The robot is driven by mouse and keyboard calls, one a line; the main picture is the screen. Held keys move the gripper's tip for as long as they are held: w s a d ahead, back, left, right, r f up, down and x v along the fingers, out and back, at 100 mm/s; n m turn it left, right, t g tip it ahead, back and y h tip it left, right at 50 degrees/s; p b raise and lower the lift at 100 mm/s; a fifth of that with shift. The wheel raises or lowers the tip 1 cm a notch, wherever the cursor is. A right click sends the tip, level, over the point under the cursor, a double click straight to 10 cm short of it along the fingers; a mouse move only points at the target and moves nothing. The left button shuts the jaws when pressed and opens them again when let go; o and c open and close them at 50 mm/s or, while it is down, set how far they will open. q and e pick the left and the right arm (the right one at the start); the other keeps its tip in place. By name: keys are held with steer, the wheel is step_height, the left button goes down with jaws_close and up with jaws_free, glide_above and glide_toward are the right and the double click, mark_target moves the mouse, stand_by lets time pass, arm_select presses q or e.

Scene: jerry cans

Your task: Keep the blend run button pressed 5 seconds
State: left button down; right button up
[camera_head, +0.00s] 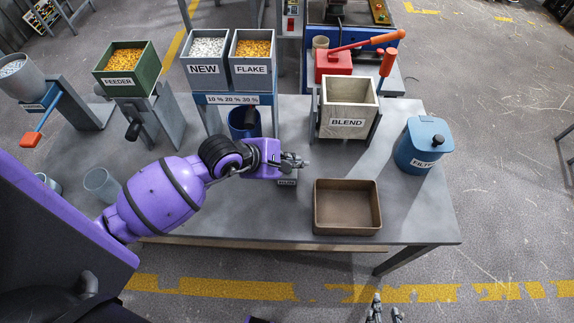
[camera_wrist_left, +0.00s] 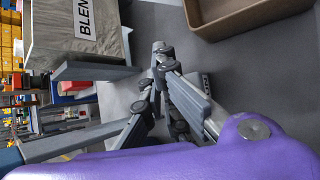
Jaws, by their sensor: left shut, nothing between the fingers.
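My left gripper (camera_head: 303,161) is shut and empty over the table, in front of the blend box (camera_head: 346,104) and behind the brown tray. In the left wrist view its fingertips (camera_wrist_left: 163,50) are together, beside the blend box (camera_wrist_left: 75,35). I cannot tell whether the fingertips touch anything. My right gripper (camera_head: 384,309) shows at the bottom edge, its fingers apart with nothing between them.
The empty brown tray (camera_head: 347,228) lies at the table's front right. A blue lidded filter container (camera_head: 423,146) stands at the right edge. A blue cup (camera_head: 244,124) stands behind my left wrist. NEW (camera_head: 205,70) and FLAKE (camera_head: 251,70) bins stand behind it.

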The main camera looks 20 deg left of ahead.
arm_select(q)
steer(key=shift+f, duration=0.15)
arm_select(e)
steer(key=shift+f, duration=0.1)
arm_select(q)
steer(key=shift+f, duration=0.35)
arm_select(e)
steer(key=shift+s+a+f, duration=0.1)
steer(key=shift+s+f, duration=0.05)
arm_select(q)
steer(key=shift+f+b, duration=0.45)
steer(key=shift+f, duration=0.1)
arm_select(e)
steer(key=shift+s+f, duration=0.35)
steer(key=shift+f, duration=0.1)
stand_by(0.4)
stand_by(4.7)
